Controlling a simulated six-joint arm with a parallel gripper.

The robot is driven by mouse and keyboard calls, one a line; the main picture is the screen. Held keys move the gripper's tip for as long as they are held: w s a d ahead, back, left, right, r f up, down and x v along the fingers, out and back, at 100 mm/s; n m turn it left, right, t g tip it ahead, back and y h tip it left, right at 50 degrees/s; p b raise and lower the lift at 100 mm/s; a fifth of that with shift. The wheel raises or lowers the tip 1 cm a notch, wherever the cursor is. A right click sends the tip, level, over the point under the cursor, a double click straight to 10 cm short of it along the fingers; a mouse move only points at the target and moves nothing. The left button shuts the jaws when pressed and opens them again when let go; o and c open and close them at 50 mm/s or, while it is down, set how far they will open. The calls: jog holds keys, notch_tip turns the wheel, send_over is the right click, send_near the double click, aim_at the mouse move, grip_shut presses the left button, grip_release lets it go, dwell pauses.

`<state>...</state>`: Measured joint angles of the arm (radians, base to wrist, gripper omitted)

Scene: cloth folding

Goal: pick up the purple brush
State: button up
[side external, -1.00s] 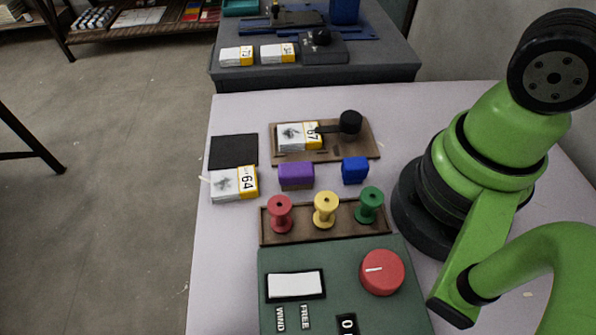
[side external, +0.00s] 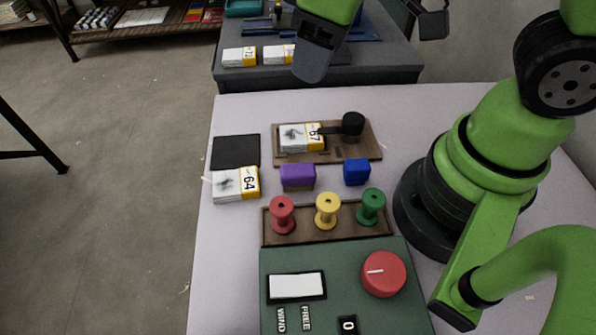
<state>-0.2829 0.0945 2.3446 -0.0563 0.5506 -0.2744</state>
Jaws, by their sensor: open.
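The purple brush (side external: 298,173), a small block with a purple top and a brown lower edge, lies on the pale table in the side external view. It sits left of a blue block (side external: 356,170) and behind the rack of spools. My gripper (side external: 371,58) is at the top of the view, partly cut off by the frame edge. Its dark fingers are wide apart, with nothing seen between them. It appears well above the table and apart from the brush.
A wooden rack (side external: 327,238) holds red, yellow and green spools in front of the brush. Behind is a wooden board (side external: 366,152) with a card pack and black knob. A "64" pack (side external: 234,185) and dark pad (side external: 236,152) lie left. A green panel (side external: 345,270) is in front.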

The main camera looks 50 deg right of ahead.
aim_at(300, 169)
jog(key=a+f+n, duration=0.1)
jog(key=f, duration=0.2)
jog(key=a+f+n+g, duration=0.1)
jog(key=f+n, duration=0.1)
jog(key=f, duration=0.2)
jog(key=a+f+n+g+h, duration=0.1)
jog(key=f+n, duration=0.1)
jog(key=f, duration=0.1)
jog(key=shift+s+a+f, duration=0.15)
notch_tip(300, 169, down, 4)
jog(key=shift+f, duration=0.1)
jog(key=shift+s+a+f, duration=0.1)
jog(key=shift+f, duration=2.8)
jog(key=c, duration=0.7)
notch_tip(300, 169, up, 10)
